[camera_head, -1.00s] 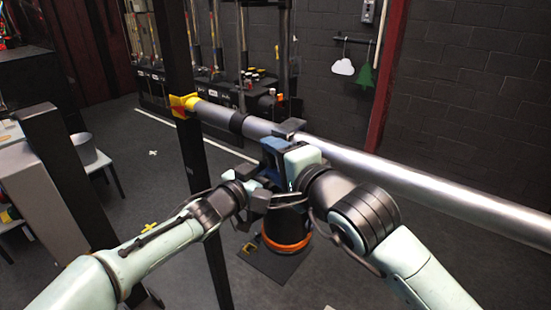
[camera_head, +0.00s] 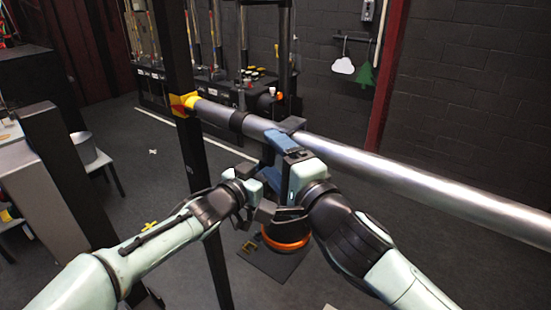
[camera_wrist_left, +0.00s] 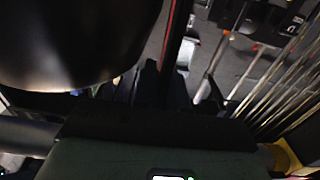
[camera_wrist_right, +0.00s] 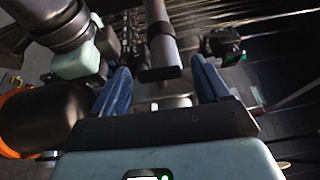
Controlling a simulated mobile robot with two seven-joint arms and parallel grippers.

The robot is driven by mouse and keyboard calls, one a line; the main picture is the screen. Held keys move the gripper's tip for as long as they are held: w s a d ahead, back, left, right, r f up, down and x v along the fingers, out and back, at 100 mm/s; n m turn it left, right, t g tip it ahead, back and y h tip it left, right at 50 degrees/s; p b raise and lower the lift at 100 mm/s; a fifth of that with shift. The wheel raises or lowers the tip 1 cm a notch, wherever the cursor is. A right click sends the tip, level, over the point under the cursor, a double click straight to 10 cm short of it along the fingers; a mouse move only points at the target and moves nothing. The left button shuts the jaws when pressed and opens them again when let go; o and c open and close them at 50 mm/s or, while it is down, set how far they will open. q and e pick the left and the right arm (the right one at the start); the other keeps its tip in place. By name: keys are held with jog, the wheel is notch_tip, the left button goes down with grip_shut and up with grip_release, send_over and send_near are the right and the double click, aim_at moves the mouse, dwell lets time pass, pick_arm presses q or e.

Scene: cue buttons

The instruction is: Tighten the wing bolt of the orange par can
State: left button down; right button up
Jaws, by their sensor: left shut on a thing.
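The orange par can (camera_head: 285,238), a black lamp with an orange rim, hangs below the metal pipe (camera_head: 400,178), mostly hidden behind my grippers. Its black body (camera_wrist_right: 45,115) and orange rim show at the left of the right wrist view. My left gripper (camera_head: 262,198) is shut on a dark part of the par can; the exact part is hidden. My right gripper (camera_head: 280,142) is just under the pipe at the clamp (camera_head: 291,124). Its blue fingers stand apart in the right wrist view (camera_wrist_right: 165,88), with a dark clamp part showing between them. I cannot make out the wing bolt.
A black upright post (camera_head: 190,150) stands left of the lamp, with a yellow-red joint (camera_head: 184,104) at the pipe's end. The pipe runs to the right edge. A grey box-like stand (camera_head: 45,200) is at the left. Open floor lies below.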

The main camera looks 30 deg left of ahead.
dwell(0.3)
jog(key=v, duration=1.2)
jog(key=shift+s, duration=0.1)
dwell(0.4)
